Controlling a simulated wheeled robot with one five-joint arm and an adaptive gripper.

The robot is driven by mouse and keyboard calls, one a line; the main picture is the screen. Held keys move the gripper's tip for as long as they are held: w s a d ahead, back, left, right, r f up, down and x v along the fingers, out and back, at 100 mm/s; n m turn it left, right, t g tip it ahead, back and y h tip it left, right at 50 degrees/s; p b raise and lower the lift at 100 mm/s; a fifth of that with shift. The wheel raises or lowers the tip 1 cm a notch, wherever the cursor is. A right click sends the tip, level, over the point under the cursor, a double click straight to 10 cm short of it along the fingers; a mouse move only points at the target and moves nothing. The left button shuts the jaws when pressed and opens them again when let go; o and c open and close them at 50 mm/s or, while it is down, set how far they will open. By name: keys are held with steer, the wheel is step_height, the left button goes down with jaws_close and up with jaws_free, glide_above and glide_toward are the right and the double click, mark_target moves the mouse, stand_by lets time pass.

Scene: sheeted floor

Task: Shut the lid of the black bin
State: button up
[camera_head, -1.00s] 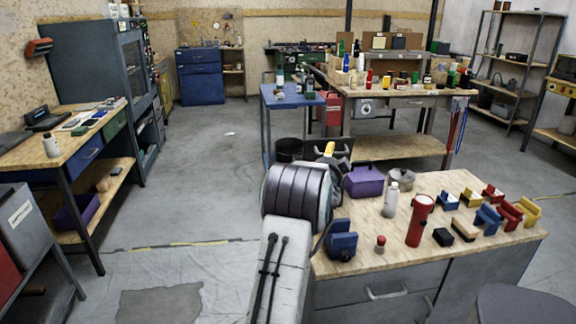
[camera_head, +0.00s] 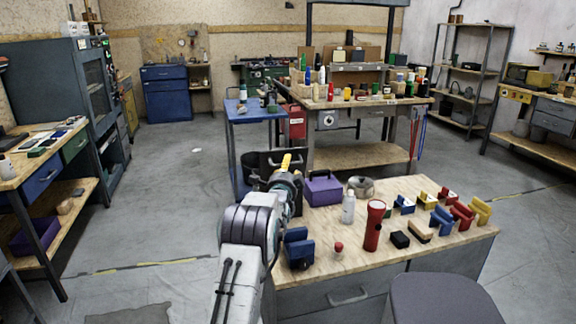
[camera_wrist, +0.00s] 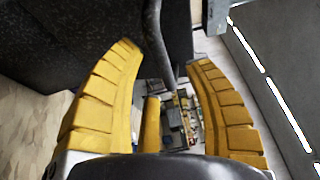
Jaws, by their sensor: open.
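A dark speckled panel fills the upper left, and a dark panel edge (camera_wrist: 176,40) lies between the fingertips, close by. I cannot tell which is lid and which is bin.
The near workbench (camera_head: 335,252) carries a purple box (camera_head: 323,188), a white bottle (camera_head: 348,207), a red flashlight (camera_head: 374,226) and several coloured blocks. A blue cart (camera_head: 253,112) stands behind the bin. A grey chair (camera_head: 440,300) is at front right. The floor at left is open.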

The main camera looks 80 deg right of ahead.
steer(key=shift+d, duration=1.15)
jaws_close()
